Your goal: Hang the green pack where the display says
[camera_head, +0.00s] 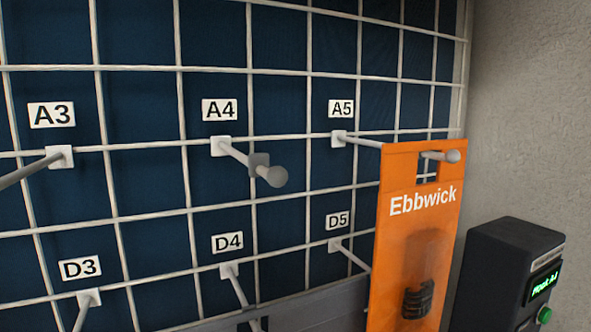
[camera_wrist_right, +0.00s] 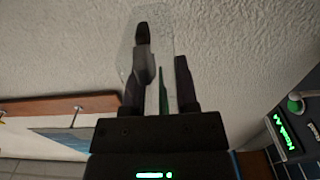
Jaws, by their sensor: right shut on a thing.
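In the right wrist view my right gripper (camera_wrist_right: 162,68) is shut on a thin green pack (camera_wrist_right: 163,92), seen nearly edge-on. A clear blister with a dark item inside shows by the fingers. The pack is not visible in the head view, and neither gripper shows there. The display (camera_head: 545,284) on a dark box at the lower right glows green; it reads "Hook A" and a digit too small to tell. Hook A4 (camera_head: 240,154) holds no pack and has a grey clip partway along it. Hook A5 (camera_head: 355,139) carries an orange "Ebbwick" pack (camera_head: 412,240).
The white wire grid (camera_head: 180,110) on a blue panel has labelled hooks A3 (camera_head: 35,167), D3 (camera_head: 85,305), D4 (camera_head: 235,285) and D5 (camera_head: 348,255). The dark box (camera_head: 495,265) with a green button (camera_head: 544,315) stands right of the grid, near a plain wall (camera_head: 535,120).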

